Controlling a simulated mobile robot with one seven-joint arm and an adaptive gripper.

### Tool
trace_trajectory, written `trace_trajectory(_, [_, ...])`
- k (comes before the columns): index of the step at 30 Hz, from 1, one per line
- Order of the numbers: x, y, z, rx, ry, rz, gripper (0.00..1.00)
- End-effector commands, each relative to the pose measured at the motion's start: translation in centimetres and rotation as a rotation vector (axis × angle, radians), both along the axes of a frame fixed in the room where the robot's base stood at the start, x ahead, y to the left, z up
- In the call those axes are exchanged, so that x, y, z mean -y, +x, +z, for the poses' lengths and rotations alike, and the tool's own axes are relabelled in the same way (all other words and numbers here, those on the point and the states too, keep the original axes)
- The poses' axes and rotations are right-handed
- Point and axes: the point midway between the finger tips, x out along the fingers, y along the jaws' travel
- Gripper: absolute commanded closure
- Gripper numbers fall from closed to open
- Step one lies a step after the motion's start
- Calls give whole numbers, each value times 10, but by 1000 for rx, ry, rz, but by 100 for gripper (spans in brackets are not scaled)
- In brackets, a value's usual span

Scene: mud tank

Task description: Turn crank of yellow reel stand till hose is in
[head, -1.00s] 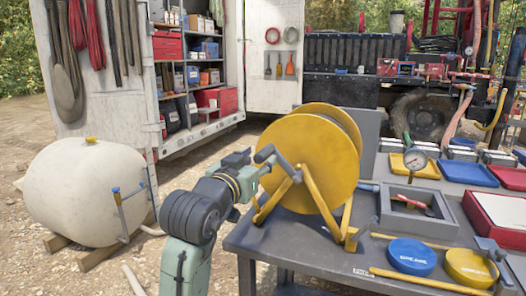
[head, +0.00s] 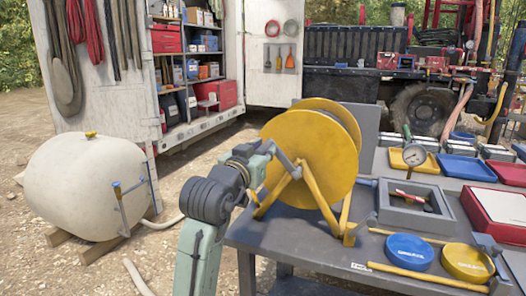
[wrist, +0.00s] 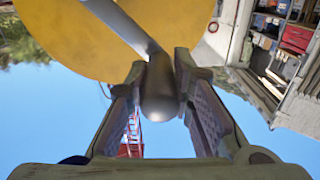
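The yellow reel stand (head: 317,150) stands on the near left part of the grey table, its big yellow disc turned toward me. Its grey crank (head: 281,157) slants from the disc's middle up and left to my gripper (head: 264,150). In the wrist view, the crank's grey handle (wrist: 160,95) lies between the two fingers of my gripper (wrist: 160,75), which look closed against its sides. The yellow disc (wrist: 75,30) fills the upper left there. A pale hose (head: 137,277) lies on the ground left of the table. Any hose wound behind the disc is hidden.
Right of the reel are a grey tray (head: 450,222), a gauge (head: 413,153), a blue disc (head: 408,252) and a yellow disc (head: 467,262). A cream tank (head: 85,185) stands left on wooden blocks.

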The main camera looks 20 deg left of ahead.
Motion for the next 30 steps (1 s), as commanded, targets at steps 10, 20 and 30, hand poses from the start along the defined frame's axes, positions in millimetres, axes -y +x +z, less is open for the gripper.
trace_trajectory(10, [0, 0, 0, 0, 0, 0, 100])
trace_trajectory(20, [0, 0, 0, 0, 0, 0, 100])
trace_trajectory(30, [3, 6, 3, 1, 43, -1, 100])
